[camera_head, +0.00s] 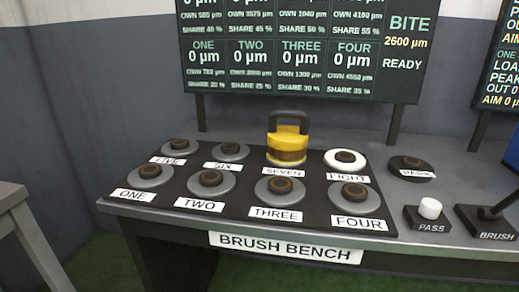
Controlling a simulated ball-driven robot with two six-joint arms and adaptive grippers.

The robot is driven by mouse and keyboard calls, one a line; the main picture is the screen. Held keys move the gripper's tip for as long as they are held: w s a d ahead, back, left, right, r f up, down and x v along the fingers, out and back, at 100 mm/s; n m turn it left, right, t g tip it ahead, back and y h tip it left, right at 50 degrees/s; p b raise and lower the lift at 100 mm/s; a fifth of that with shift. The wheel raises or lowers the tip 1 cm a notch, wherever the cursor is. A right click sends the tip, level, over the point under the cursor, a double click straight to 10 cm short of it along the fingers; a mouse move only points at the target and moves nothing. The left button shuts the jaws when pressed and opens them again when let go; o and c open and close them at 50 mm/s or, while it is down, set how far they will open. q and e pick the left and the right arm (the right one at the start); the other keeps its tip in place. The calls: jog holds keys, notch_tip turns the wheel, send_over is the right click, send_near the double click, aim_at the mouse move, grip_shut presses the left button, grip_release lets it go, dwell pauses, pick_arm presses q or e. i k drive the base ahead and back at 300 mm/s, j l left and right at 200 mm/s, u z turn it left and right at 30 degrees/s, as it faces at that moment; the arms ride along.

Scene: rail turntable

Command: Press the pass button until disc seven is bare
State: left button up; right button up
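The pass button (430,208) is a white round cap on a small black box labelled PASS, at the right of the bench. Station seven (283,172) is in the back row. A yellow block with a brown lower band and a black arched handle (288,142) stands on it. The block hides the disc, so I cannot tell its surface. Neither of my grippers shows in this view.
Other labelled discs (281,187) with brown tops fill the black mat; disc eight (345,159) is white. A dark PARK pad (410,168) and a BRUSH box with a lever (487,219) stand right. A display board (300,50) reads BITE 2600 µm, READY.

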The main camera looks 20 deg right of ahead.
aim_at(429, 209)
jog(key=z, duration=1.75)
